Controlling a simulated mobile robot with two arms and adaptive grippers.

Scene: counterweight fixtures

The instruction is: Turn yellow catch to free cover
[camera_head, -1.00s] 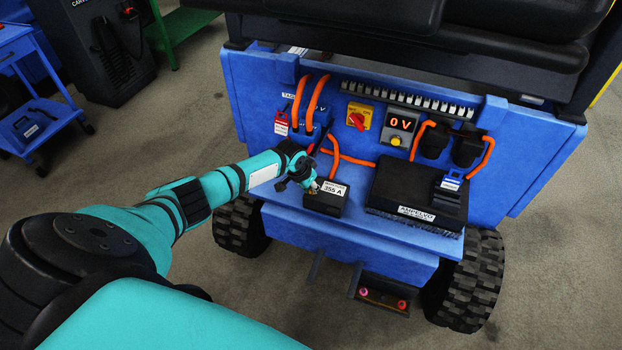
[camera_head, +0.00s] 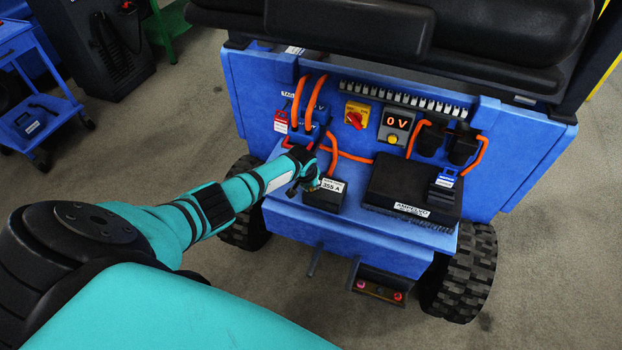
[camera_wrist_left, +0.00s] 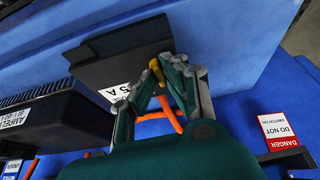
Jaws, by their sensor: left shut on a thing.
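A small black cover box (camera_head: 325,197) labelled 355 A sits on the blue shelf of the machine. It also shows in the left wrist view (camera_wrist_left: 118,58) as a dark, tilted shape. The yellow catch (camera_wrist_left: 157,73) stands at the edge of this box; most of it is hidden between my fingers. My left gripper (camera_head: 316,186) is at the left side of the box. In the left wrist view my left gripper (camera_wrist_left: 160,76) has its fingertips closed together on the yellow catch. My right gripper is in neither view.
A larger black unit (camera_head: 414,190) stands right of the box. Orange cables (camera_head: 333,150) loop close behind my gripper. A red switch on a yellow plate (camera_head: 356,116) and a 0 V display (camera_head: 398,122) are on the blue panel.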

